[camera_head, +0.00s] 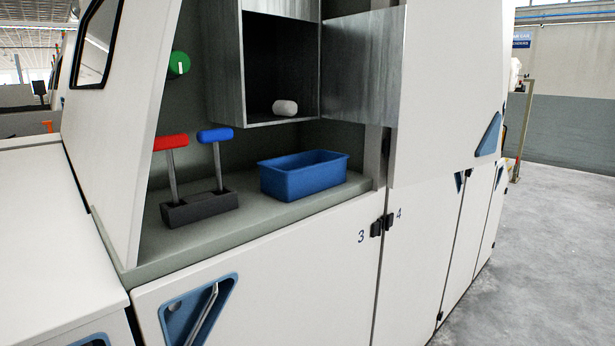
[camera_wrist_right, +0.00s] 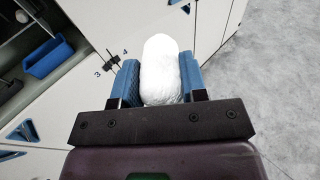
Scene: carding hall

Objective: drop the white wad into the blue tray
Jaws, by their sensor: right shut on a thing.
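A white wad (camera_wrist_right: 161,62) is between the two blue fingers of my right gripper (camera_wrist_right: 160,78) in the right wrist view. The gripper is shut on it. Another white, rounded wad (camera_head: 285,107) lies on the floor of an open metal box (camera_head: 262,119) in the head view. The blue tray (camera_head: 304,181) stands on the grey ledge below and right of that box; the part of its inside I see looks empty. The tray also shows at the upper left in the right wrist view (camera_wrist_right: 45,62), apart from the gripper. Neither gripper shows in the head view.
A red-handled lever (camera_head: 171,143) and a blue-handled lever (camera_head: 215,135) rise from a dark base (camera_head: 199,208) left of the tray. The metal box's door (camera_head: 360,65) stands open to the right. A green knob (camera_head: 179,64) is on the back wall. Open floor (camera_head: 540,250) lies right.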

